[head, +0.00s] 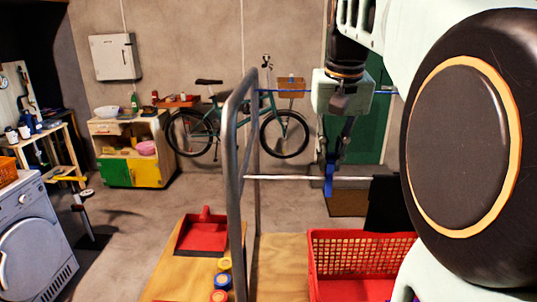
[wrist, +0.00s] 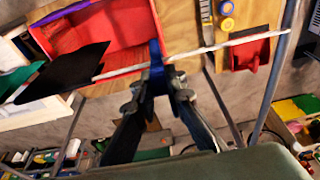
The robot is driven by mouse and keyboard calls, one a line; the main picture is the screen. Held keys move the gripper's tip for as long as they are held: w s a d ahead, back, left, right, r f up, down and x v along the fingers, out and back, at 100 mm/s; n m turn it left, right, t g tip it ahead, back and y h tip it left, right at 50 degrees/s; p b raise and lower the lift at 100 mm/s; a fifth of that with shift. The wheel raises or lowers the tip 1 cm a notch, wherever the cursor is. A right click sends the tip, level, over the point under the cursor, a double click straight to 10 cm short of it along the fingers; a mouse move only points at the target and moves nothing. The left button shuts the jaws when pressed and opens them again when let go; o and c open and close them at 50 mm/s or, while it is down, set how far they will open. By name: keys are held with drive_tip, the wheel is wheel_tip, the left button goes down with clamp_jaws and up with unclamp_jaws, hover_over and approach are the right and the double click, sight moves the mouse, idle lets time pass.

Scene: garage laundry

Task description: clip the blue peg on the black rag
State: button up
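The blue peg (head: 329,183) is between the fingertips of my gripper (head: 331,160), which is closed on it. The peg points down at the height of the white line. In the wrist view the peg (wrist: 156,55) overlaps the line; I cannot tell whether it touches it. The black rag (head: 390,207) hangs at the line's right end in the head view, partly hidden by my arm. In the wrist view the rag (wrist: 62,72) lies left of my gripper (wrist: 157,84), with a stretch of bare line between peg and rag.
The white line (head: 300,178) runs from a grey metal frame (head: 236,190). Below are a red basket (head: 362,240) and a wooden surface with a red dustpan (head: 203,233) and several small round containers (head: 222,281). A washing machine (head: 35,235) stands at left.

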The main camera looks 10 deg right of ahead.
drive_tip(key=shift+r, duration=0.15)
clamp_jaws()
drive_tip(key=shift+w+p+v, duration=0.2)
drive_tip(key=shift+p+v, duration=0.65)
drive_tip(key=shift+p, duration=0.05)
drive_tip(key=shift+w+p+v, duration=0.15)
drive_tip(key=shift+p+v, duration=0.7)
drive_tip(key=shift+v, duration=0.05)
drive_tip(key=shift+w+p+v, duration=0.2)
drive_tip(key=shift+p+v, duration=0.65)
drive_tip(key=shift+p, duration=0.05)
drive_tip(key=shift+d+r, duration=0.1)
drive_tip(key=shift+d, duration=0.05)
